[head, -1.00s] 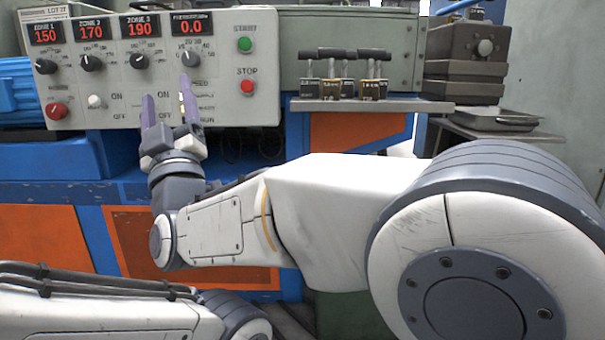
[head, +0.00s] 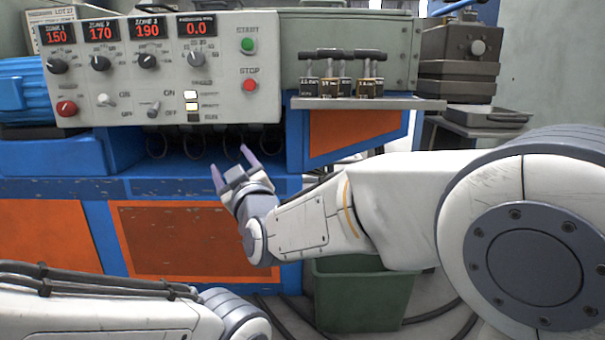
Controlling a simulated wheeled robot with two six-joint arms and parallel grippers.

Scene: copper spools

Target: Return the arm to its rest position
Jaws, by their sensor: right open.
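My right gripper (head: 231,164) is open and empty, with two purple fingertips pointing up and to the left. It is below the control panel (head: 165,100), in front of the blue machine frame, and apart from the panel. My right arm reaches in from the right side. My left arm lies low at the lower left, and its gripper is not visible. The panel shows red displays reading 150, 170, 190 and 0.0, black knobs, a green START button (head: 248,45) and a red STOP button (head: 250,85).
Several black-handled tools (head: 340,80) stand on a grey shelf (head: 405,103) right of the panel. A green bin (head: 360,297) is on the floor below my right arm. A metal tray (head: 480,116) is at the right. Hanging cables (head: 195,150) show under the panel.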

